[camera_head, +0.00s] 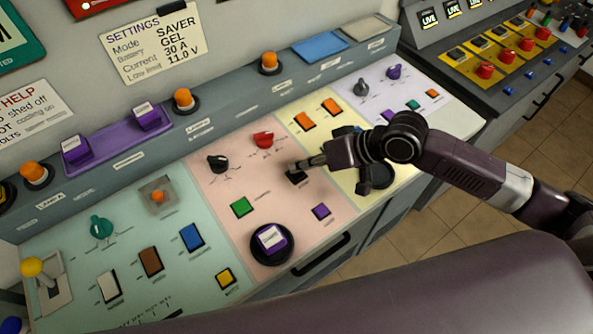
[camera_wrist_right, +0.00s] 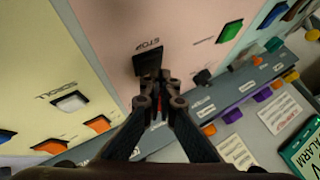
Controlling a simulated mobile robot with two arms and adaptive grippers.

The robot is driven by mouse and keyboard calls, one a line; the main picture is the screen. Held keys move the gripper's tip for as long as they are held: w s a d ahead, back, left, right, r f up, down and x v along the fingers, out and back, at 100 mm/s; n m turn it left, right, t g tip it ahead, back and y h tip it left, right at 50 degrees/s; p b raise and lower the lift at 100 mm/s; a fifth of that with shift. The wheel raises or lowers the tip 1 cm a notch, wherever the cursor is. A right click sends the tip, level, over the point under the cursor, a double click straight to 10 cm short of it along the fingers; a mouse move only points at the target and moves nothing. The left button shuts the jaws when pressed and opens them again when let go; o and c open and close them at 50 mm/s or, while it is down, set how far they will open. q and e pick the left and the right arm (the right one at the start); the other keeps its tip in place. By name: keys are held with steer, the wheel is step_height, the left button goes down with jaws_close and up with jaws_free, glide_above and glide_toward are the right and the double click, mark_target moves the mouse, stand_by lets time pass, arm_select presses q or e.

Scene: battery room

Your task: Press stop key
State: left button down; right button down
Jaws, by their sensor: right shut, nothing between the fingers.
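The stop key is a small black key (camera_head: 297,178) on the pink panel (camera_head: 334,205). In the right wrist view the same key (camera_wrist_right: 148,62) sits beside the printed word STOP. My right gripper (camera_head: 318,160) reaches in from the right and is shut with nothing between its fingers. In the right wrist view its fingertips (camera_wrist_right: 160,80) are at the key's near edge and overlap it in the picture. I cannot tell whether they touch it. My left gripper is not in view.
A green key (camera_head: 241,207), a purple key (camera_head: 320,211), a black knob (camera_head: 217,163) and a red knob (camera_head: 263,140) share the pink panel. A round black-ringed button (camera_head: 271,242) is nearer. The yellow panel's orange keys (camera_head: 304,121) lie beyond. A dark handle (camera_head: 320,254) is on the front edge.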

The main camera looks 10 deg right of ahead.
mark_target(300, 173)
steer(key=shift+f, duration=0.5)
stand_by(0.7)
steer(key=shift+r+p, duration=0.9)
steer(key=shift+p, duration=0.3)
steer(key=shift+r, duration=0.1)
step_height(300, 173, up, 5)
steer(key=p, duration=0.5)
steer(key=shift+p, duration=0.4)
